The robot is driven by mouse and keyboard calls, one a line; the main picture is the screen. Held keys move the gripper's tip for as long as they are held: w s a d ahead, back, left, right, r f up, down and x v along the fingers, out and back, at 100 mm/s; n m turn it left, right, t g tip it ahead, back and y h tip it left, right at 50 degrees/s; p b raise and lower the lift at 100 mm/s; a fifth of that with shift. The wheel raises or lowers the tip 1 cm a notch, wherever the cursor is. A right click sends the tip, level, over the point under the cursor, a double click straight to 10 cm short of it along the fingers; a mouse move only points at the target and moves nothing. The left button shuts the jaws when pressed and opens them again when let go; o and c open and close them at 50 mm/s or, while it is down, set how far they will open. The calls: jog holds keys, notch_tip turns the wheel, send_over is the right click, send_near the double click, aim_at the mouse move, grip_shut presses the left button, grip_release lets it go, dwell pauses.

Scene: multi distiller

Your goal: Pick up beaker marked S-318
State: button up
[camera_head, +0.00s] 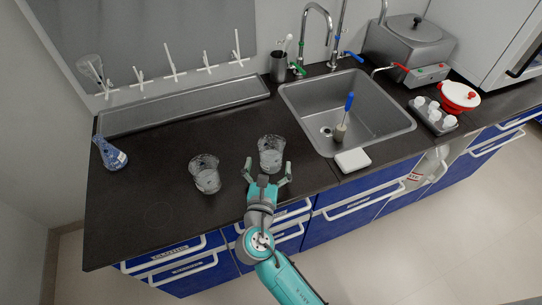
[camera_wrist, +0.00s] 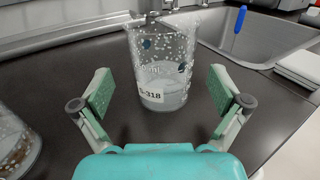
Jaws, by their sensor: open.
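The beaker marked S-318 (camera_wrist: 162,75) is clear glass with white specks and some pale content. It stands upright on the black counter, and its label shows in the wrist view. In the head view this beaker (camera_head: 271,154) is the right one of two. My gripper (camera_head: 268,172) is open just in front of it. In the wrist view the green pads of my gripper (camera_wrist: 160,93) are apart, one on each side of the beaker's near space, and the beaker stands just beyond and between them. I see no contact with it.
A second beaker (camera_head: 205,174) stands to the left, also partly in the wrist view (camera_wrist: 15,140). A blue flask (camera_head: 110,153) is at the far left. The sink (camera_head: 378,94) is at the right, with a white block (camera_head: 352,160) by its front edge. A drying rack (camera_head: 185,104) runs behind.

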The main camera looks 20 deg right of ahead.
aim_at(273, 145)
jog(key=shift+x, duration=1.8)
jog(key=c, duration=1.4)
notch_tip(273, 145, up, 10)
jog(key=shift+d+f, duration=0.1)
jog(key=shift+f, duration=0.1)
